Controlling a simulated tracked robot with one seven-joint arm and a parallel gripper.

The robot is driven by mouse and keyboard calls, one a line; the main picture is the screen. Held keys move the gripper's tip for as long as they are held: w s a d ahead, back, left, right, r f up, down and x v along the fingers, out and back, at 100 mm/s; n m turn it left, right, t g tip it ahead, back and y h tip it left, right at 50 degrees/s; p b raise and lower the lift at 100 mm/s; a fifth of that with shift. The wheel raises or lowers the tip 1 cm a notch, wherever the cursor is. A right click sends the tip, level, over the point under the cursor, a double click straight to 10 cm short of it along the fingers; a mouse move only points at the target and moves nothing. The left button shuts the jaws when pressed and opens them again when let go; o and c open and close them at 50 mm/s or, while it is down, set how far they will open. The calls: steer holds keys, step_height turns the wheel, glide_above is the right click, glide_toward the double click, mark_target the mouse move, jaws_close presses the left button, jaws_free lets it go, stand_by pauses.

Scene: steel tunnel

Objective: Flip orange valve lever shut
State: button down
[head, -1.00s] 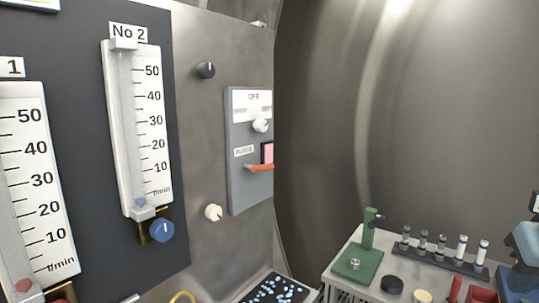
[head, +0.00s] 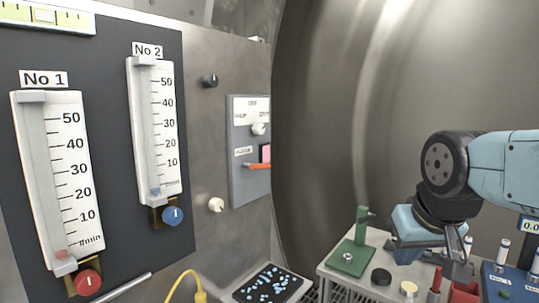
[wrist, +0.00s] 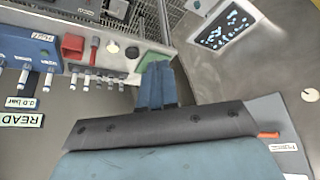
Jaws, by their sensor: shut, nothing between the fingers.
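The orange valve lever (head: 257,166) sticks out from the lower part of a grey panel (head: 244,188) on the steel wall, beside a small pink plate (head: 265,153). It lies roughly level. In the wrist view the lever (wrist: 268,135) shows at the lower right, partly behind my gripper's body. My gripper (wrist: 158,68) is shut and empty, its blue fingers together. The lever is off to one side of the fingers and not touched. In the head view my arm is at the right, well apart from the lever; the fingertips are hard to make out there.
A black tray with blue bits (head: 268,284) sits below the panel. Flowmeters with blue (head: 173,216) and red (head: 89,283) knobs are at left. A yellow hose (head: 190,280) rises at bottom.

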mark_target(257, 166)
steer(key=shift+r, duration=0.1)
steer(key=w+a+r+n+g+y, duration=0.1)
steer(key=w+a+r, duration=0.4)
steer(key=w, duration=0.6)
steer(key=w+a+r+n+g+y, duration=0.1)
steer(key=w+a+r+n+y, duration=0.2)
steer(key=w+r, duration=0.6)
steer(key=w+a+r+n+y, duration=0.2)
steer(key=w+a+r+n, duration=0.3)
steer(key=w, duration=0.8)
steer(key=a+r, duration=0.2)
steer(key=a, duration=0.2)
steer(key=shift+w+a+r+n+g, duration=0.2)
steer(key=shift+w+r+n+g, duration=0.15)
steer(key=shift+r+n+g, duration=0.05)
steer(key=s+d+f+x, duration=0.1)
steer(key=x, duration=1.2)
steer(key=shift+s+d, duration=0.2)
steer(key=shift+s, duration=0.1)
steer(key=shift+f, duration=0.1)
